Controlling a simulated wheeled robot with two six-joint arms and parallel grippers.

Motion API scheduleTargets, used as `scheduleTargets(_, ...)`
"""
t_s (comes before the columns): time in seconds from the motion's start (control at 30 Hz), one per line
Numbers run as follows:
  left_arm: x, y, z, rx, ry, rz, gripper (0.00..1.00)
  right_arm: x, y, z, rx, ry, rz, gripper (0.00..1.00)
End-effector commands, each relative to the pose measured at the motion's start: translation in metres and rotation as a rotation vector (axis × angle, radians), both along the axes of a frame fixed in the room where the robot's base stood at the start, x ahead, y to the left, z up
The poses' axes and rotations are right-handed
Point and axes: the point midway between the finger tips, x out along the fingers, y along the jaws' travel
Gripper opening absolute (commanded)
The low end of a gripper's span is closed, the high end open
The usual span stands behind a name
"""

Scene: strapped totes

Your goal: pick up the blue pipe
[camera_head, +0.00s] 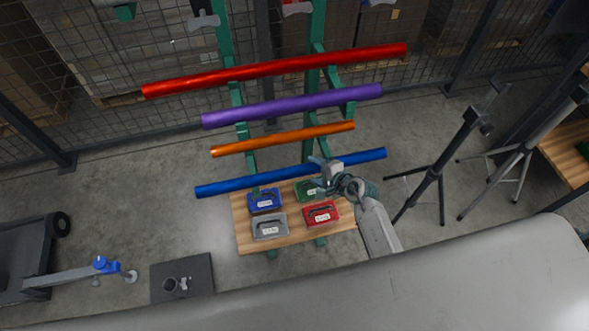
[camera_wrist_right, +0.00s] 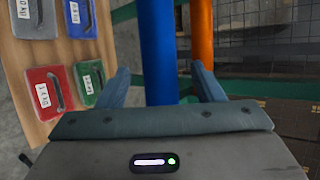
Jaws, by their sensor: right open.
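The blue pipe (camera_head: 245,182) lies on the lowest arms of the green rack, its right end tilted upward in the head view. My right gripper (camera_head: 319,171) is at the pipe, right of its middle. In the right wrist view the blue pipe (camera_wrist_right: 157,40) runs up between the two teal fingers of the open right gripper (camera_wrist_right: 160,68), with a gap on each side. I cannot tell how deep the pipe sits between them. The gripper body hides the pipe's lower part there. My left gripper is not in view.
Above hang an orange pipe (camera_head: 282,139), a purple pipe (camera_head: 290,106) and a red pipe (camera_head: 275,69). Below, a wooden shelf (camera_head: 245,238) holds several strapped boxes, including a red box (camera_head: 321,213) near my right arm. Black tripods (camera_head: 436,180) stand to the right.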

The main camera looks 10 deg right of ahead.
Motion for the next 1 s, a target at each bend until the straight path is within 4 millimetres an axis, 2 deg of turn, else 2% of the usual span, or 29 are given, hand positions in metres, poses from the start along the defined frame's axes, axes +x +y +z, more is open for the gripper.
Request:
scheduleTargets(0.17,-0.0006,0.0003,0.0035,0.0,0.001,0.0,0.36,0.0134,0.0072,-0.0081,0.002,0.001,-0.001,0.61)
scheduleTargets(0.43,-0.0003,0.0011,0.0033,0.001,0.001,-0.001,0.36,0.0145,0.0081,-0.0104,0.0,0.0,-0.001,0.61)
scheduleTargets(0.47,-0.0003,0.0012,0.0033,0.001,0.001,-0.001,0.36,0.0144,0.008,-0.0104,0.0,0.0,-0.001,0.57)
scheduleTargets(0.7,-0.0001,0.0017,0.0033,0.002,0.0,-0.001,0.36,0.0143,0.0079,-0.0103,0.0,0.0,-0.001,0.1)
scheduleTargets(0.77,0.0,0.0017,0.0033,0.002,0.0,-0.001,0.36,0.0142,0.0079,-0.0104,0.0,0.001,-0.001,0.0)
scheduleTargets(1.0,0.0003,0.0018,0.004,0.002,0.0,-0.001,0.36,0.0149,0.008,-0.0088,0.002,-0.001,-0.002,0.0)
